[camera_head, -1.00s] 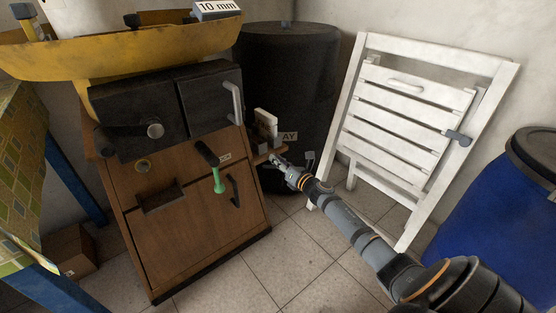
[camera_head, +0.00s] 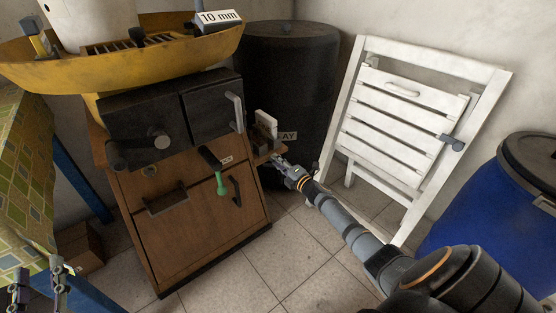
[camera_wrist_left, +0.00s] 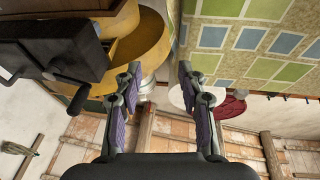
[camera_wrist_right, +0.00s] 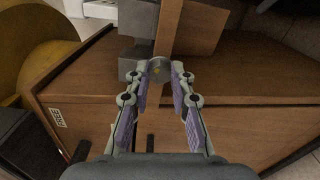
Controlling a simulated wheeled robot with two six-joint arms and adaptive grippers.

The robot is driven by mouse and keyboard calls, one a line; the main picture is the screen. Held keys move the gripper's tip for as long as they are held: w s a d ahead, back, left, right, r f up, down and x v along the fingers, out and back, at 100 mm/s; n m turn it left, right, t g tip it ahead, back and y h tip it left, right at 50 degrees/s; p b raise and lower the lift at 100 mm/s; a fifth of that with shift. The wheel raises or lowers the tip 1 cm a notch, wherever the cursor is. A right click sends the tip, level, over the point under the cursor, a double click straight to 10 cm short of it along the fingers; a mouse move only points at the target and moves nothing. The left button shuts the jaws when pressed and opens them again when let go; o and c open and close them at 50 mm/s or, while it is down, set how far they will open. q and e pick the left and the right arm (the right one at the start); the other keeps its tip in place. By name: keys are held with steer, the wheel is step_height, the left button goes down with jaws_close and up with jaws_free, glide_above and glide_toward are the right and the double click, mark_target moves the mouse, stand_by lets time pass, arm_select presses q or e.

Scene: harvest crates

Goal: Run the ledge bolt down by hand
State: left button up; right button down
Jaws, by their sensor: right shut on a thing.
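The bolt (camera_wrist_right: 160,67) shows in the right wrist view as a round grey head beside a brown wooden ledge (camera_wrist_right: 187,28). My right gripper (camera_wrist_right: 162,74) is shut on the bolt, with its fingertips at the sides of the head. In the head view my right gripper (camera_head: 279,161) reaches the small ledge (camera_head: 264,156) on the cabinet's right side, and the bolt is too small to make out there. My left gripper (camera_head: 42,275) is at the lower left of the head view, away from the ledge. In the left wrist view (camera_wrist_left: 158,80) its fingers are apart and empty.
A black barrel (camera_head: 295,75), a white folding chair (camera_head: 402,88) and a blue barrel (camera_head: 475,225) stand right.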

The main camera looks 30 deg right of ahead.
arm_select(q)
steer(key=s+f+g+p, duration=0.15)
steer(key=f+g, duration=0.25)
steer(key=f, duration=0.5)
steer(key=s+f+g, duration=0.3)
steer(key=f+g, duration=0.2)
steer(key=f, duration=0.4)
steer(key=s+f+g+p, duration=0.4)
steer(key=s+f+g, duration=0.4)
steer(key=s, duration=0.4)
steer(key=shift+s+d+f, duration=0.3)
steer(key=shift+d+f, duration=0.05)
steer(key=shift+f, duration=0.1)
arm_select(e)
steer(key=m, duration=1.9)
steer(key=shift+s+f+m, duration=0.2)
steer(key=shift+f+m, duration=0.1)
steer(key=shift+f, duration=0.1)
arm_select(q)
steer(key=shift+s, duration=0.1)
